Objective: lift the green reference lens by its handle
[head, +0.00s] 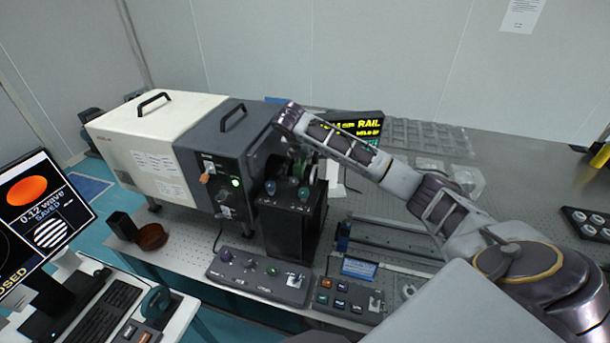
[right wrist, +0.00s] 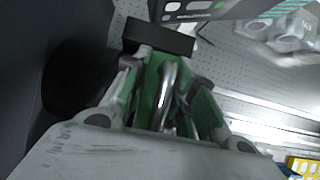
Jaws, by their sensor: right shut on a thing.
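The green reference lens shows in the right wrist view as a green body (right wrist: 150,88) with a bent metal handle (right wrist: 168,85) between my fingers. My right gripper (right wrist: 165,115) is shut on this handle. In the head view my right gripper (head: 300,165) points down just above the black stand (head: 290,225), beside the dark grey housing (head: 225,150). The lens is mostly hidden there behind the fingers, and I cannot tell whether it touches the stand. My left gripper is not in view.
Two control boxes (head: 258,276) (head: 345,298) sit at the table's front edge. A rail (head: 395,240) lies right of the stand. A display sign (head: 360,125) and clear trays (head: 425,135) stand behind my right arm. A brown bowl (head: 151,237) is at left.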

